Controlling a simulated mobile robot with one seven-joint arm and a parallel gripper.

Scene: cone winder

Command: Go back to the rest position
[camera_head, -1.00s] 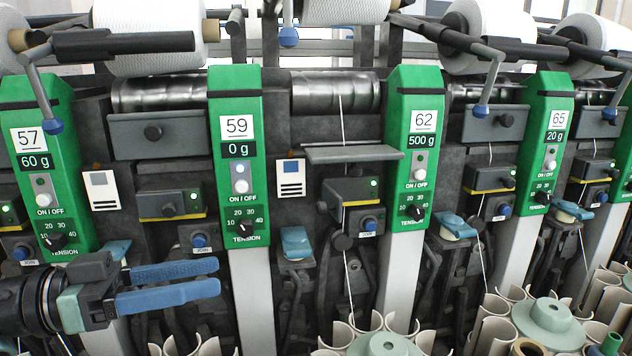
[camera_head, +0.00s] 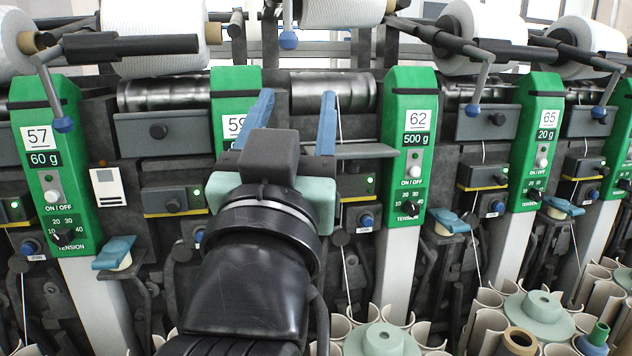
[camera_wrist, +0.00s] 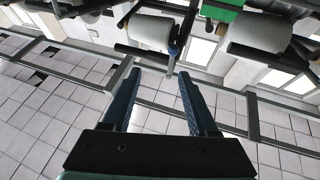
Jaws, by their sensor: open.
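My gripper (camera_head: 291,122) is raised in the middle of the head view, in front of the green panel numbered 59 (camera_head: 232,82), and hides most of it. Its two blue fingers point up and stand well apart with nothing between them. In the wrist view my gripper (camera_wrist: 158,98) also shows open and empty, with white yarn cones (camera_wrist: 152,32) and tiled floor beyond the fingers.
Green panels 57 (camera_head: 46,150) and 62 (camera_head: 412,140) stand to either side. White yarn packages (camera_head: 342,12) sit on top of the machine. Pale curved holders around green discs (camera_head: 383,340) lie at the lower right. Blue-tipped levers (camera_head: 62,124) hang at the front.

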